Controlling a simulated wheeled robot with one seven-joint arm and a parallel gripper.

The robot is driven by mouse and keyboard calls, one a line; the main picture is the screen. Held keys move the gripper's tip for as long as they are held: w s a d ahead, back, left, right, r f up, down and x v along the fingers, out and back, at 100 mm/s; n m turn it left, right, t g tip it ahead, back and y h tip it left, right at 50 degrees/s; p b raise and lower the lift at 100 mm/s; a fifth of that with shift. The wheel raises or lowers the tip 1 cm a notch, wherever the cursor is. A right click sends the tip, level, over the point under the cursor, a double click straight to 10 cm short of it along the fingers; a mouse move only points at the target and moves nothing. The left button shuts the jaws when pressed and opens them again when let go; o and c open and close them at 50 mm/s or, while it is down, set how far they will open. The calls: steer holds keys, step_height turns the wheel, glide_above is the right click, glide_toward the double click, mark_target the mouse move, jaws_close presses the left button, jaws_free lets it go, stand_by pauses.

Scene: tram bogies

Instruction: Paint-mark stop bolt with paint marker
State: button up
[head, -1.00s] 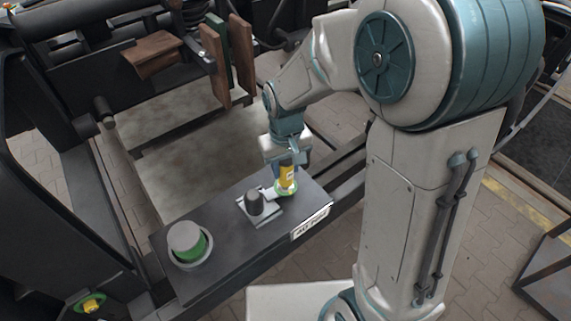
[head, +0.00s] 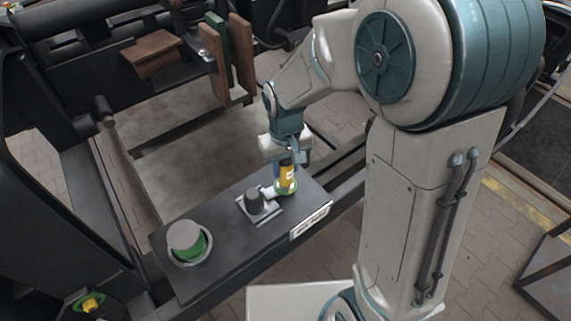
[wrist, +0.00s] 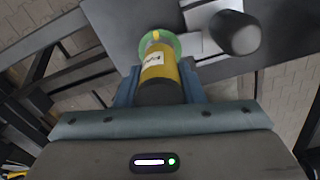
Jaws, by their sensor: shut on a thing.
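The paint marker (head: 287,174) is a yellow cylinder with a white label and a dark end. It stands upright at a green ring (head: 286,188) on the dark bench plate. In the wrist view the marker (wrist: 158,68) lies between the fingers, its far end at the green ring (wrist: 171,40). My gripper (head: 289,162) is shut on the marker's upper part. A small yellow bolt-like piece in a green surround (head: 90,304) shows at the lower left of the head view; I cannot tell surely whether it is the stop bolt.
A dark knob (head: 254,199) on a pale bracket stands close left of the marker. A green cylinder with a grey top (head: 187,240) sits in a ring at the plate's left end. Brown blocks (head: 153,53) and dark frame beams stand behind.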

steer(key=shift+f, duration=0.1)
steer(key=shift+r+p, duration=2.25)
steer(key=shift+r, duration=0.85)
steer(key=shift+f, duration=0.1)
